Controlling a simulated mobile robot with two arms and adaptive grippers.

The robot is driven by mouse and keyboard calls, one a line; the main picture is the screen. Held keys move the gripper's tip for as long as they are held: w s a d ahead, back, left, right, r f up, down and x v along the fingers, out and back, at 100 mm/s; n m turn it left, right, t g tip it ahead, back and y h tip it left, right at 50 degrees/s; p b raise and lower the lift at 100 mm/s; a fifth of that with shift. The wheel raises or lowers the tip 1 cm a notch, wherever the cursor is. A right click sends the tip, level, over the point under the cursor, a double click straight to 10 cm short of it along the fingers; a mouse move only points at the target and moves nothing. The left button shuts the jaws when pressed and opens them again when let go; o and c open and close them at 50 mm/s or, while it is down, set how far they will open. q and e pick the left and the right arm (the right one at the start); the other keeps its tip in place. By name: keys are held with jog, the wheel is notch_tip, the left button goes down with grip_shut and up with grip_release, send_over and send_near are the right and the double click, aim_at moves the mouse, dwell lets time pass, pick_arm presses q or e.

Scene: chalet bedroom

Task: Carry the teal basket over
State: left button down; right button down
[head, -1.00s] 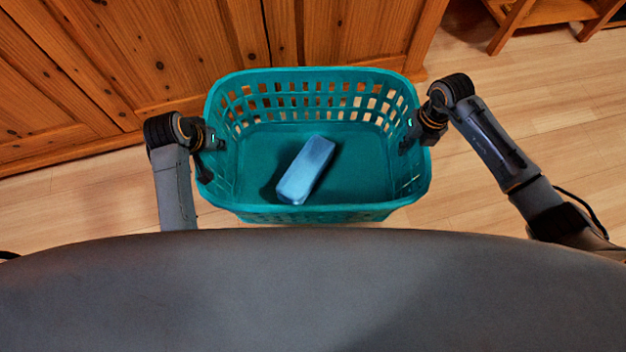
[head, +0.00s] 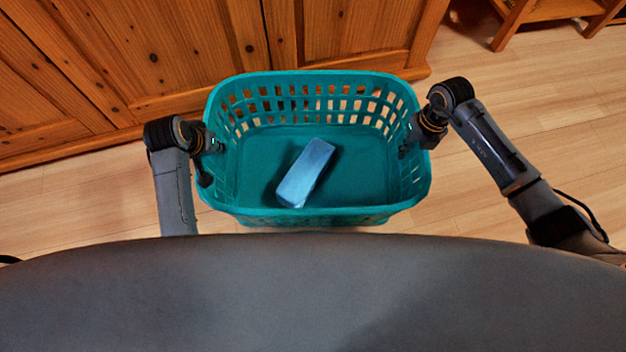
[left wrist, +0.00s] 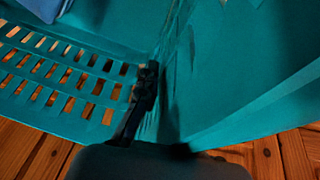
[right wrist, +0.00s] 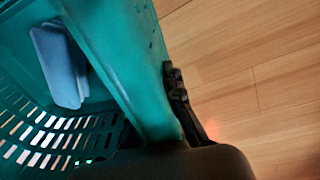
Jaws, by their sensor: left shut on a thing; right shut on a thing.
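The teal basket (head: 310,219) is upright in front of me, with a light blue block (head: 305,172) lying at a slant on its floor. My left gripper (head: 212,145) is shut on the left side wall of the basket near the rim. My right gripper (head: 410,140) is shut on the right side wall. In the left wrist view the basket wall (left wrist: 240,75) passes by the dark finger (left wrist: 145,95). In the right wrist view the wall (right wrist: 125,70) runs beside the dark finger (right wrist: 178,95), and the block (right wrist: 60,65) shows inside. The fingers inside the basket are partly hidden.
A wooden cabinet (head: 150,60) stands right behind the basket, from the left to the upper middle. A wooden piece of furniture with legs (head: 515,22) is at the top right. The plank floor (head: 530,120) on the right is clear.

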pick_arm(q)
jog(key=shift+f, duration=0.4)
pick_arm(e)
jog(key=shift+f, duration=0.45)
pick_arm(q)
jog(key=c, duration=1.5)
grip_release()
pick_arm(e)
jog(key=c, duration=1.5)
grip_release()
pick_arm(q)
jog(key=shift+r, duration=0.15)
pick_arm(e)
jog(key=shift+r, duration=0.3)
pick_arm(q)
jog(key=v, duration=1.1)
jog(key=shift+s+a+r, duration=0.1)
jog(key=shift+s+r, duration=0.15)
jog(key=shift+r, duration=0.1)
pick_arm(e)
jog(key=r, duration=0.3)
jog(key=d+r, duration=0.1)
jog(key=r, duration=0.7)
jog(key=shift+d+r, duration=0.2)
jog(key=shift+d, duration=0.05)
jog(key=shift+a, duration=0.1)
